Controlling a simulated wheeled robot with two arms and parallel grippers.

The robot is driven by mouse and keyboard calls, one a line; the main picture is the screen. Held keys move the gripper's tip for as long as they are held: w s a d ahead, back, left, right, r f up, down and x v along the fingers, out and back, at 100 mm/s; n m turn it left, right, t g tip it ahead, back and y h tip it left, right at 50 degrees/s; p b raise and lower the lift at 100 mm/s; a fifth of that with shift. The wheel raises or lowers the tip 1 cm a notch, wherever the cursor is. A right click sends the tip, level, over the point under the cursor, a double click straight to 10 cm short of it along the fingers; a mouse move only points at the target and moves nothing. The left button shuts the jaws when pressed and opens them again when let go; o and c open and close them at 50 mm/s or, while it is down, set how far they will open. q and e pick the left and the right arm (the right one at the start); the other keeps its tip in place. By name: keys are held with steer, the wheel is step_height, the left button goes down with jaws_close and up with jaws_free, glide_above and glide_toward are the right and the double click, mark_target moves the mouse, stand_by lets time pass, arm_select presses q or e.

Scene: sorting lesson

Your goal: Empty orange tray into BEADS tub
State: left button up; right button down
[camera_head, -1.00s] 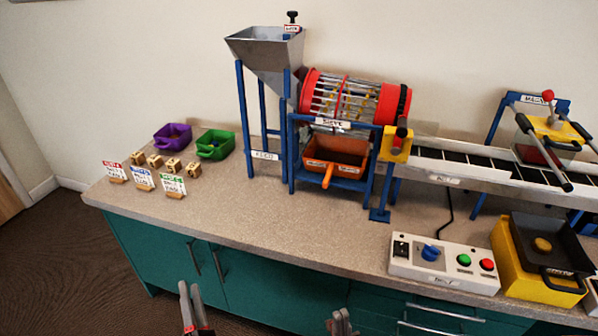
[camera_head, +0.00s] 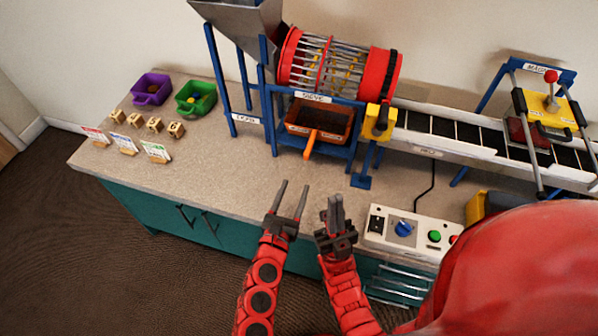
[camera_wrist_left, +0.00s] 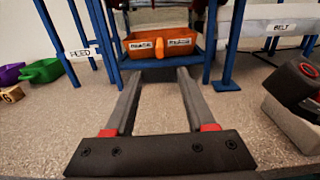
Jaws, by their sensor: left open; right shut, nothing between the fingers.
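The orange tray (camera_head: 333,122) sits under the red-ended sieve drum (camera_head: 340,66), inside its blue frame, with its orange handle (camera_head: 310,144) pointing forward. What lies inside the tray is too small to tell. In the left wrist view the tray (camera_wrist_left: 144,49) is straight ahead, beyond the fingertips. My left gripper (camera_head: 292,190) is open and empty over the front of the counter, short of the tray handle. My right gripper (camera_head: 335,203) is shut and empty, just right of the left one. I cannot make out a tub labelled BEADS.
Purple (camera_head: 151,89) and green (camera_head: 195,97) tubs stand at the left back, with small wooden blocks and label cards before them. A control box (camera_head: 405,236) is right of my grippers.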

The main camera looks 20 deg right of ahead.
mark_target(305, 158)
arm_select(q)
steer(key=p+x, duration=0.1)
steer(key=x, duration=0.6)
steer(key=shift+w+d+r, duration=0.15)
steer(key=shift+w+d, duration=0.05)
steer(key=shift+w, duration=0.15)
steer(key=b+x, duration=0.1)
steer(key=x, duration=0.3)
steer(key=shift+w+d, duration=0.1)
steer(key=shift+w, duration=0.05)
steer(key=shift+b+x, duration=0.45)
steer(key=shift+x, duration=0.3)
jaws_close()
steer(key=shift+r, duration=0.1)
